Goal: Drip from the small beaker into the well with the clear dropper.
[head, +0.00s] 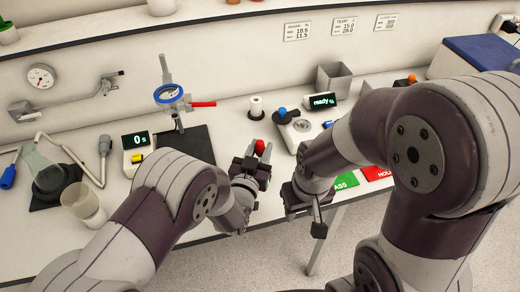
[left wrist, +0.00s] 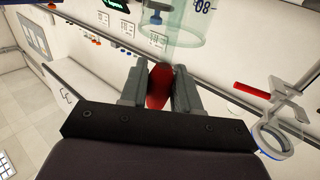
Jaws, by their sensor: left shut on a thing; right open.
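My left gripper (head: 252,166) is shut on a red bulb-like part (head: 261,147), likely the dropper's bulb, above the front of the bench. In the left wrist view the red bulb (left wrist: 158,86) sits between both fingers; its clear tube cannot be made out. A clear vessel marked 08 (left wrist: 188,24) shows beyond the fingertips; I cannot tell whether it touches the bulb. A clear beaker (head: 84,206) stands at the left of the bench. A round pale dish (head: 302,125), possibly the well, is on the device near the ready display. My right gripper (head: 304,210) is open and empty at the front edge.
The ready display (head: 322,101) and a grey square bin (head: 334,78) stand behind. A stand with a blue ring (head: 170,95) and red handle is left of centre, by a 0 s timer (head: 137,140). Green (head: 345,182) and red (head: 376,173) pads lie at right.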

